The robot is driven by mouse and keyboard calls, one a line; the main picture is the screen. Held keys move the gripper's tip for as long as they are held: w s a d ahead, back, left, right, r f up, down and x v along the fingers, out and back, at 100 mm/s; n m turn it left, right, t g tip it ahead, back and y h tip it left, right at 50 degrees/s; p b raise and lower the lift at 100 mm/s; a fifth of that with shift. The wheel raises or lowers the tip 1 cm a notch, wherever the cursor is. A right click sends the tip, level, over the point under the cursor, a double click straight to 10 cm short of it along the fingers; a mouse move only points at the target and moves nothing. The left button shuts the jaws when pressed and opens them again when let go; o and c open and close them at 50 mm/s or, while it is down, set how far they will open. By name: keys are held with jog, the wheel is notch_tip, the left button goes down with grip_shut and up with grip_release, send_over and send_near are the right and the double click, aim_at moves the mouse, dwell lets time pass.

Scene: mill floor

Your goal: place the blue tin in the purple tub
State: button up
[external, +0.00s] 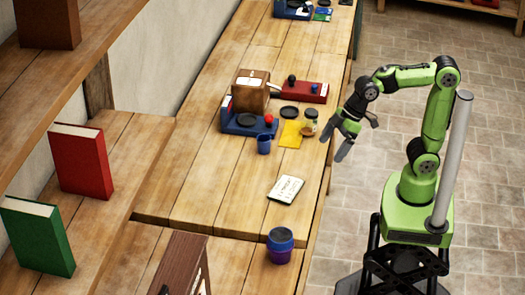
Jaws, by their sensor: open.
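The purple tub (279,257) stands on the wooden bench near the front edge, at the lower middle of the external view. A round blue tin (280,237) with a dark top sits in the tub's mouth, its upper part showing above the rim. Its lower part is hidden, so I cannot tell how deep it sits. My gripper (338,142) is open and empty. It hangs beyond the bench's right edge, up and to the right of the tub, well apart from tub and tin.
A small blue cup (264,144), yellow card (291,134), jar (310,122), brown box (251,91) and red device (305,92) are grouped farther up the bench. A white notepad (286,189) lies between them and the tub. Bare wood surrounds the notepad.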

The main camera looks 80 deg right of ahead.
jog(key=s+d+f+m+h, duration=0.1)
jog(key=s+d+m+h, duration=0.2)
jog(key=s+d+m, duration=0.3)
jog(key=s+d, duration=0.4)
jog(key=s, duration=0.3)
jog(key=shift+s+d+f+m+t, duration=0.2)
jog(key=shift+s+f+m+t, duration=0.05)
jog(key=shift+f+m+t, duration=0.05)
jog(key=shift+r+p, duration=0.4)
